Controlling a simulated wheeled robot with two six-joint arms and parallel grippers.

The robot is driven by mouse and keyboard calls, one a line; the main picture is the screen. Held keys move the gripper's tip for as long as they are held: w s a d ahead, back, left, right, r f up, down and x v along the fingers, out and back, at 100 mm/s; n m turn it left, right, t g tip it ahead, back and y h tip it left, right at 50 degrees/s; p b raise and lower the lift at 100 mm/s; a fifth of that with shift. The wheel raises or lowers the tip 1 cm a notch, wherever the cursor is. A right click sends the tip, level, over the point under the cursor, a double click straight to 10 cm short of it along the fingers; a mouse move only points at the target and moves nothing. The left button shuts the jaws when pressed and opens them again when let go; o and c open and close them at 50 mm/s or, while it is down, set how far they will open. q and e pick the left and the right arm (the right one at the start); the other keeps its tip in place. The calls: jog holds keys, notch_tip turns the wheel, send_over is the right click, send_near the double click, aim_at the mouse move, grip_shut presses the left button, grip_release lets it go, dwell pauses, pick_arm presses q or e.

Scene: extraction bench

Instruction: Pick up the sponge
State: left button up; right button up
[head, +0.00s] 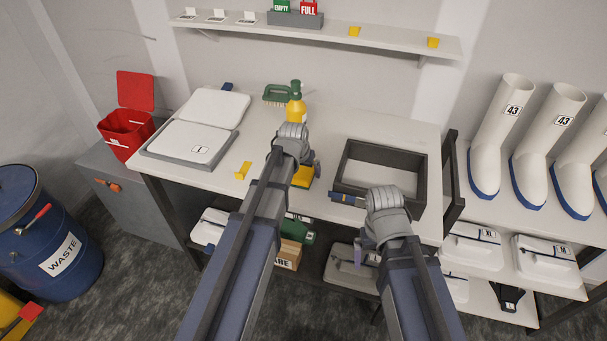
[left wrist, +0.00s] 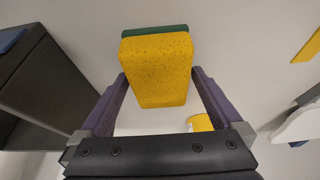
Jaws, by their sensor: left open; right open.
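The sponge (left wrist: 157,70) is a yellow block with a green layer on its far side. In the left wrist view it lies between the two spread fingers of my left gripper (left wrist: 158,78), and their tips are beside its edges. I cannot tell whether they touch it. In the head view the sponge (head: 303,177) shows as a small yellow patch on the bench, mostly hidden by my left gripper (head: 301,168). My right gripper (head: 350,226) is open and empty, near the bench's front edge.
A dark open-topped tray (head: 425,182) stands right of the sponge. Some white bench top is free between.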

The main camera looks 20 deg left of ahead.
aim_at(303, 169)
pick_arm(q)
jog(key=shift+f, duration=0.25)
pick_arm(e)
jog(key=shift+f, duration=0.2)
pick_arm(q)
jog(key=c, duration=1.3)
notch_tip(303, 169, up, 11)
jog(key=p, duration=1)
jog(key=shift+f, duration=0.2)
pick_arm(e)
notch_tip(303, 169, up, 10)
jog(key=shift+r, duration=0.25)
jog(key=shift+c, duration=0.2)
